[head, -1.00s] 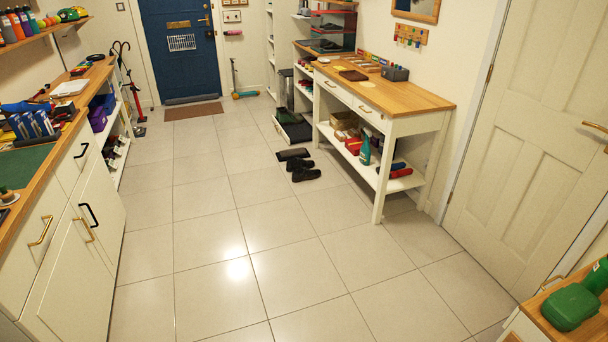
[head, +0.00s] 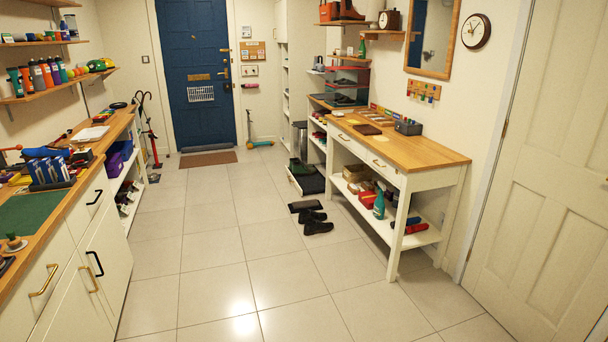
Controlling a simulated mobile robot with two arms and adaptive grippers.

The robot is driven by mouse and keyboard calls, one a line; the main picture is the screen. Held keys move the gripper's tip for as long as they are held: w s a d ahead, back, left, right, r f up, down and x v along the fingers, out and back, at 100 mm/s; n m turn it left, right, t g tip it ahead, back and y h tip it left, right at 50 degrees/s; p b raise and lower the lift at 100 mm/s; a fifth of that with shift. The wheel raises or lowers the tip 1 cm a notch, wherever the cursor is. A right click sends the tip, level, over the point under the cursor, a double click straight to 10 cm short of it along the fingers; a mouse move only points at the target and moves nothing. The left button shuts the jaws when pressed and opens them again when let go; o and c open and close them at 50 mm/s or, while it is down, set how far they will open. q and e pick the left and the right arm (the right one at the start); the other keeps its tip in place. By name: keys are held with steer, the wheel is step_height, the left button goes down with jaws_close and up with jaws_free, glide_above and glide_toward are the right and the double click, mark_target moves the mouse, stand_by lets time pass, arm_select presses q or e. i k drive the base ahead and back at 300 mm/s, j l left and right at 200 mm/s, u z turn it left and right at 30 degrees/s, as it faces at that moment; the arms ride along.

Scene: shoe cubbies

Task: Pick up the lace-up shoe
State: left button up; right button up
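A pair of dark shoes lies on the tiled floor left of the wooden-topped bench. The nearer shoe (head: 318,227) and the farther shoe (head: 311,215) sit close together. I cannot tell at this size whether either has laces. More small footwear shows dimly in the shelving behind the bench. Neither of my grippers is in view.
A white bench with a wooden top (head: 416,150) stands right of the shoes; its lower shelf holds a green spray bottle (head: 379,204) and boxes. A dark flat item (head: 305,207) and a black tray (head: 309,182) lie beyond the shoes. Open floor (head: 215,250) lies in front.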

mark_target(315, 226)
steer(key=i, duration=4.6)
